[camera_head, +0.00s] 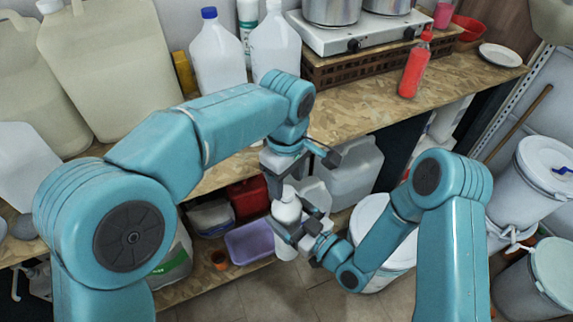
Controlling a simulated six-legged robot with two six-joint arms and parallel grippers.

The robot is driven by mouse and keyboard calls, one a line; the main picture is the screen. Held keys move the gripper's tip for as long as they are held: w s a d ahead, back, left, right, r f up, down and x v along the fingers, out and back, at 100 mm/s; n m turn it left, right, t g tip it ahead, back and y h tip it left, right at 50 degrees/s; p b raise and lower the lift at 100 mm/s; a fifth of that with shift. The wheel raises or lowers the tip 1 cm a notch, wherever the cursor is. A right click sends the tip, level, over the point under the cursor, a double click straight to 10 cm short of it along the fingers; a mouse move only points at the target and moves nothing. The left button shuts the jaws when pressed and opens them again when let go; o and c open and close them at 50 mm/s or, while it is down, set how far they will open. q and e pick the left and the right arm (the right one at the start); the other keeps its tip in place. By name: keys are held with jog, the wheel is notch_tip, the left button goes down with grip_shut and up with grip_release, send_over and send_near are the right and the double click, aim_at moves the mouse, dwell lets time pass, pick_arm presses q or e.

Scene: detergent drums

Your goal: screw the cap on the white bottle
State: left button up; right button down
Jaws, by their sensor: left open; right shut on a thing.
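The white bottle (287,209) is near the middle of the head view, in front of the lower shelf and off the floor. My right gripper (303,226) is shut on the bottle from the lower right. The bottle's lower part shows below the gripper. My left gripper (284,176) is open and points down just above the bottle's top. The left gripper partly covers the bottle's top, so I cannot tell whether a cap sits on the neck or whether the gripper touches it.
A wooden counter (350,110) holds large jugs, a clear blue-capped bottle (217,55), a red bottle (415,68) and a stove (350,32). Below are a purple basin (249,240) and a grey canister (352,172). White drums (545,175) stand at right. The floor (265,298) is clear in front.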

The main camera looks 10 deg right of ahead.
pick_arm(q)
jog(key=shift+s+f, duration=0.1)
jog(key=shift+f, duration=1.3)
jog(key=shift+c, duration=0.3)
grip_shut()
